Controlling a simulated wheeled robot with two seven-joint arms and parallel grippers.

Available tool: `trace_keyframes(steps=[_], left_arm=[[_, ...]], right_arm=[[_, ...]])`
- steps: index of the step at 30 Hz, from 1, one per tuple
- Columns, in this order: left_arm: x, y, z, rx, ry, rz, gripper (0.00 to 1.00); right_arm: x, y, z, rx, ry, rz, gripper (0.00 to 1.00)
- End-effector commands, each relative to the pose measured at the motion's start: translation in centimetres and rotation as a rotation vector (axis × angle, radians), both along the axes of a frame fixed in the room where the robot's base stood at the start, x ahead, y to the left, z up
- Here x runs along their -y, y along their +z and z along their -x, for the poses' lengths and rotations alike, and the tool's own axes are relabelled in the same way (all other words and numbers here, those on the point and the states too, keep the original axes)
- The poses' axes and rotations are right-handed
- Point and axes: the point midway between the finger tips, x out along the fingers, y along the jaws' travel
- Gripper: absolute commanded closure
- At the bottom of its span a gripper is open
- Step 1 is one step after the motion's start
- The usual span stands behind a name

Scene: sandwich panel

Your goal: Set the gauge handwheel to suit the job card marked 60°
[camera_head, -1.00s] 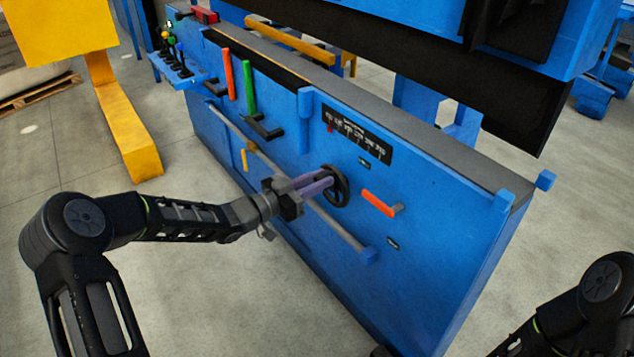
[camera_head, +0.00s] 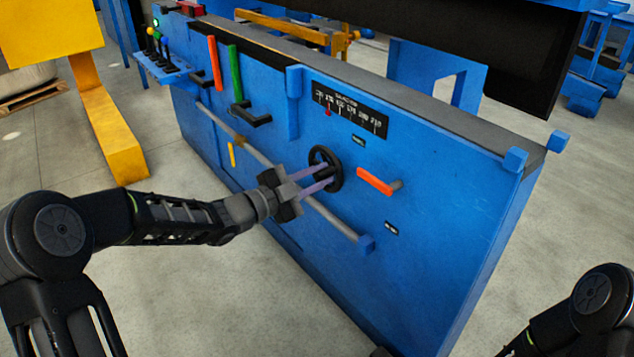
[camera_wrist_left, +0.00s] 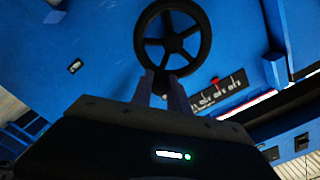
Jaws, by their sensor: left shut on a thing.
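The black gauge handwheel (camera_head: 337,168) is on the blue machine's front panel, below a black scale plate (camera_head: 362,117). A red pointer (camera_head: 327,110) stands near the scale's left end. My left gripper (camera_head: 327,174) has its purple fingers at the wheel and is shut on it. In the left wrist view, the spoked handwheel (camera_wrist_left: 172,40) is ahead and the fingertips (camera_wrist_left: 163,82) meet its near rim. The scale plate (camera_wrist_left: 218,93) and red pointer show there too. Scale figures are too small to read surely. I see no card marked 60°. My right gripper is out of view.
An orange handle (camera_head: 375,181) sticks out just right of the wheel. A blue-ended rail (camera_head: 335,221) runs below it. Red (camera_head: 214,63) and green (camera_head: 236,73) levers stand to the left. Open floor (camera_head: 220,290) lies before the machine.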

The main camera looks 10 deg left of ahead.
Motion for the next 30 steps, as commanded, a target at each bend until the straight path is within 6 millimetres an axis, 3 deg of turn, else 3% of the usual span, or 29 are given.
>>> trace_keyframes(steps=[18, 19, 26, 30], left_arm=[[0.18, -0.45, 0.17, 0.031, -0.002, -0.045, 1.00], [0.18, -0.45, 0.17, 0.031, -0.002, -0.045, 0.77], [0.14, -0.36, 0.13, 0.032, -0.001, -0.044, 0.58], [0.13, -0.33, 0.12, 0.033, -0.001, -0.043, 0.58]], right_arm=[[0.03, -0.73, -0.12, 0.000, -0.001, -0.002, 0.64], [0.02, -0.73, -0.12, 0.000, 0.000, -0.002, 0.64], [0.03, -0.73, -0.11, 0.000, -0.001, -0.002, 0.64], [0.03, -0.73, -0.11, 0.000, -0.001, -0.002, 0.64]])
